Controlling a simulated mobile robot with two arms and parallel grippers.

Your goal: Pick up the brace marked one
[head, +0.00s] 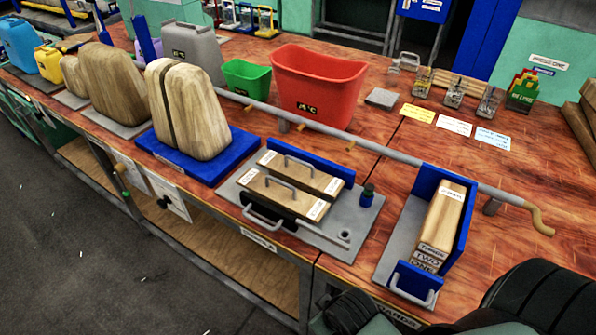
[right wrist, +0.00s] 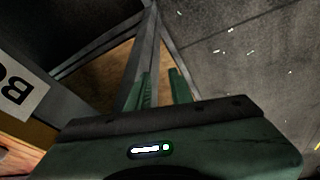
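Wooden braces stand stacked in a blue and grey holder (head: 402,235) at the right front of the workbench in the head view. Their near end faces carry labels reading THREE, TWO and ONE from top to bottom. The brace marked ONE (head: 423,269) is lowest, mostly hidden by the others and the holder's blue front with its grey handle. In the right wrist view, my right gripper (right wrist: 161,88) has its two green fingers apart with nothing between them. It points down past the bench towards the floor, away from the braces. My left gripper is not in view.
A grey plate (head: 358,218) with two handled wooden blocks lies left of the holder. A long grey rail (head: 375,147) with a bent tan end runs behind the holder. A red bin (head: 318,85) and large wooden forms (head: 185,105) stand further left. Grey floor lies before the bench.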

